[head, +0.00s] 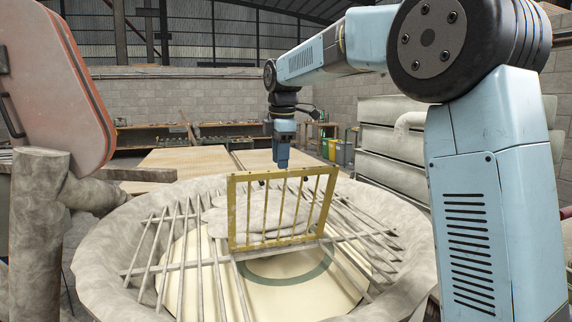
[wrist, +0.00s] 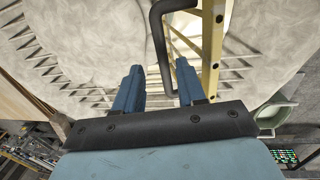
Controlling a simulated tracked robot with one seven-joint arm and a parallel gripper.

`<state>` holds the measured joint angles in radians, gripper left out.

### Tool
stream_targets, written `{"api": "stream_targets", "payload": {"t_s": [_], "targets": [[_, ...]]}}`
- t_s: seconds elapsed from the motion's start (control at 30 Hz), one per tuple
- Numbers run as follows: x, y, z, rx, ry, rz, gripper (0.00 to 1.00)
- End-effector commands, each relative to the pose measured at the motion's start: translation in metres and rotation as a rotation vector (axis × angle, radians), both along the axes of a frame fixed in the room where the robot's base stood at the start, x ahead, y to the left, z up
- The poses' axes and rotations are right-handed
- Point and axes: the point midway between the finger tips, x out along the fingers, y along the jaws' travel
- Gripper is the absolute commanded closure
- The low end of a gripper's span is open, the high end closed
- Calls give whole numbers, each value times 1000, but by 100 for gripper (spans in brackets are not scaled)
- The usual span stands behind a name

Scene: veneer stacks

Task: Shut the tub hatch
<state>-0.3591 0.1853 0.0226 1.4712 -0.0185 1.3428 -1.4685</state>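The hatch (head: 232,212) is a yellow barred frame standing raised, roughly upright, over the bar grid of the round grey tub (head: 105,240). Its yellow frame also shows in the wrist view (wrist: 212,45). My gripper (head: 282,161) is at the hatch's top edge in the head view, pointing down. In the wrist view its two blue fingers (wrist: 158,82) are apart. A dark bent handle (wrist: 160,50) beside the yellow frame shows between them, with gaps visible to both fingers. Whether the fingertips reach past the handle is hard to tell.
Grey bars (head: 180,262) cross the tub's mouth, with a cream disc (head: 285,263) beneath. A red-edged panel (head: 60,90) and a thick grey post (head: 38,220) stand at left. Grey stacked slabs (head: 390,140) stand behind at right.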

Motion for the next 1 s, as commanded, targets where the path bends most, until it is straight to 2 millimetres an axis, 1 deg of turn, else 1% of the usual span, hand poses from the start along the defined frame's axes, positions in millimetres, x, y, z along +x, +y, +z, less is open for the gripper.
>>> {"api": "stream_targets", "payload": {"t_s": [0.1,0.2,0.57,0.9,1.0], "targets": [[2,0,-13,0,1,-1,60],[3,0,-19,0,1,-1,60],[3,0,-22,0,-1,-2,60],[4,-1,-22,0,-1,-2,93],[4,-1,-22,0,-1,-2,100]]}}
